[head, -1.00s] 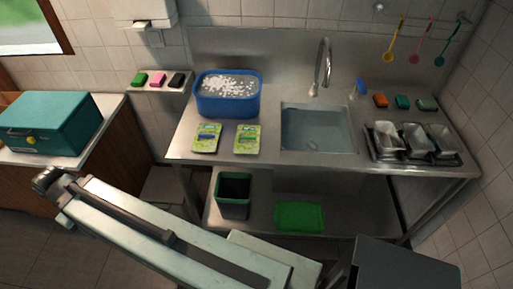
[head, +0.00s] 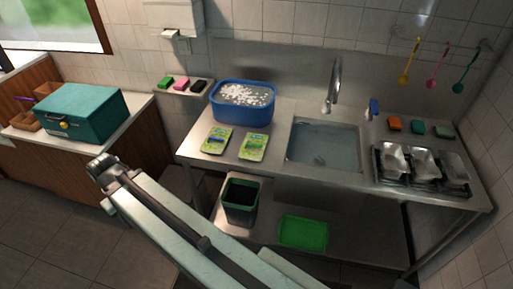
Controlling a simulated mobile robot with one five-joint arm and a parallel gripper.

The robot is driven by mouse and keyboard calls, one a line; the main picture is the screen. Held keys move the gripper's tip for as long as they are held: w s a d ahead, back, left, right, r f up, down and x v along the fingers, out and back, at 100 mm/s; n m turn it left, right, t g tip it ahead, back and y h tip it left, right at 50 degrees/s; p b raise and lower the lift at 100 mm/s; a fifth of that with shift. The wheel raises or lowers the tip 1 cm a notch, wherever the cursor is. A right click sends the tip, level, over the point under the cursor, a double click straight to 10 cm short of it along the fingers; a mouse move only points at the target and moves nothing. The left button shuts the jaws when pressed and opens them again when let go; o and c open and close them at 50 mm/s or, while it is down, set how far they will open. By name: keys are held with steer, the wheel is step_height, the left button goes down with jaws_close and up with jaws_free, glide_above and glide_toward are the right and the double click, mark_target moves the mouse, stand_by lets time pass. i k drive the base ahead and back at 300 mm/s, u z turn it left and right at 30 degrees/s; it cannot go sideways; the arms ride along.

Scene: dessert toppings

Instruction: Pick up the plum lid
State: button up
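I cannot make out a plum lid for certain. A small purple item (head: 23,98) shows at the far left, by the wooden compartments on the left counter; it is too small to tell what it is. My arm reaches up from the bottom of the head view to a dark joint left of the steel table. No gripper fingers can be made out, so I cannot tell what my gripper holds.
A teal box (head: 88,112) stands on the left counter. The steel table holds a blue tub (head: 243,113), green packets (head: 217,140), a sink (head: 322,146) and metal trays (head: 424,165). A dark bin (head: 240,201) and green tray (head: 303,233) are below. Floor is open at lower left.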

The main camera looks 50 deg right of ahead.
mark_target(254, 145)
steer(key=z, duration=0.05)
steer(key=i, duration=0.9)
steer(key=u, duration=0.1)
